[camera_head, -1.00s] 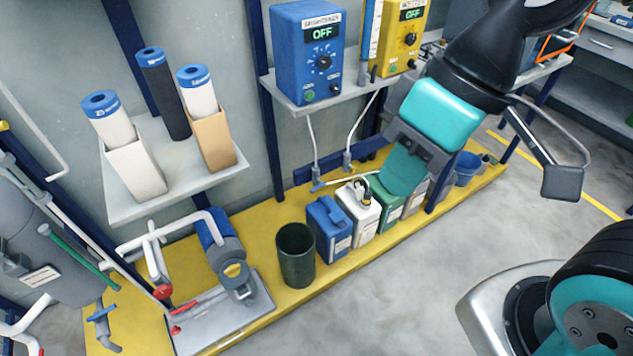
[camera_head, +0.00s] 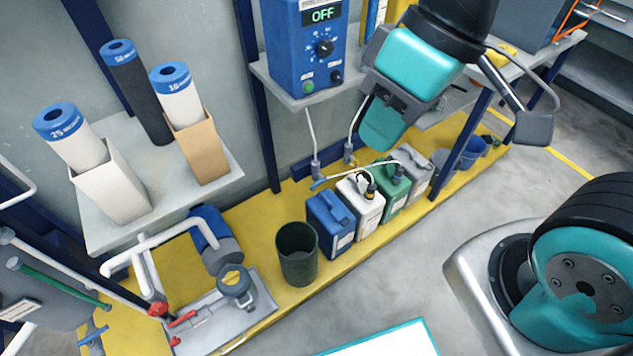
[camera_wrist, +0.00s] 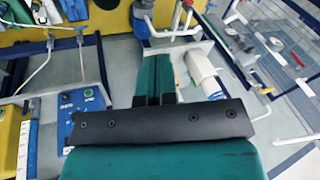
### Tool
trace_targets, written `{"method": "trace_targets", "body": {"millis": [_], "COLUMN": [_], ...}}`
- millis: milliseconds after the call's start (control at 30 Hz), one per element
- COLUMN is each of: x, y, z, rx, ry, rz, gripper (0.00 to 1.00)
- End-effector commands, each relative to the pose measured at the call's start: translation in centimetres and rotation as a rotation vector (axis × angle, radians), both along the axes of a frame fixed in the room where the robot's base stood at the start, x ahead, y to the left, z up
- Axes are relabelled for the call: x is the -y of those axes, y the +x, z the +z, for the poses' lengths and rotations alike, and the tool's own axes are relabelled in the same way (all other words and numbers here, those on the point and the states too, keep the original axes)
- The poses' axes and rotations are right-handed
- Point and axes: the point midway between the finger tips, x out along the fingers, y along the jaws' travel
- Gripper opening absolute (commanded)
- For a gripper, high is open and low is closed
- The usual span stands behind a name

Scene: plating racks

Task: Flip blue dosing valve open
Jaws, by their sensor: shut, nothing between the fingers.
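Two thin white hoses hang below the shelf, and a small valve fitting (camera_head: 316,170) with a blue lever (camera_head: 319,184) is at the bottom of the left one. This looks like the blue dosing valve; its exact lever position is too small to tell. My gripper (camera_head: 379,138) is shut and empty, pointing down in front of the shelf, to the right of the valve and higher in the picture. In the wrist view its teal fingers (camera_wrist: 155,70) are together with nothing between them. I cannot make out the valve there.
The blue dosing unit (camera_head: 308,45) reads OFF on the shelf (camera_head: 292,98). Below stand a blue jug (camera_head: 330,224), a white jug (camera_head: 358,206), a green jug (camera_head: 394,184) and a dark green bin (camera_head: 297,256). A filter rack (camera_head: 95,225) is at left. The grey floor at right has free room.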

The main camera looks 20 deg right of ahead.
Motion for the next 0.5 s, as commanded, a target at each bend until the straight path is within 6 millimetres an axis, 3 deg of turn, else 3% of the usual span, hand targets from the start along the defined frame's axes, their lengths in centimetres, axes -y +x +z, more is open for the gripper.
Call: {"method": "trace_targets", "body": {"millis": [33, 167, 367, 500], "x": [0.0, 0.1, 0.9, 2.1], "y": [1.0, 5.5, 14.7, 20.9], "z": [-2.1, -7.4, -18.2, -26.5], "rx": [0.0, 0.023, 0.081, 0.124], "ry": [-0.001, -0.005, -0.021, -0.04], "rz": [-0.012, -0.064, -0.161, -0.223], "gripper": [0.0, 0.0, 0.0, 0.0]}}
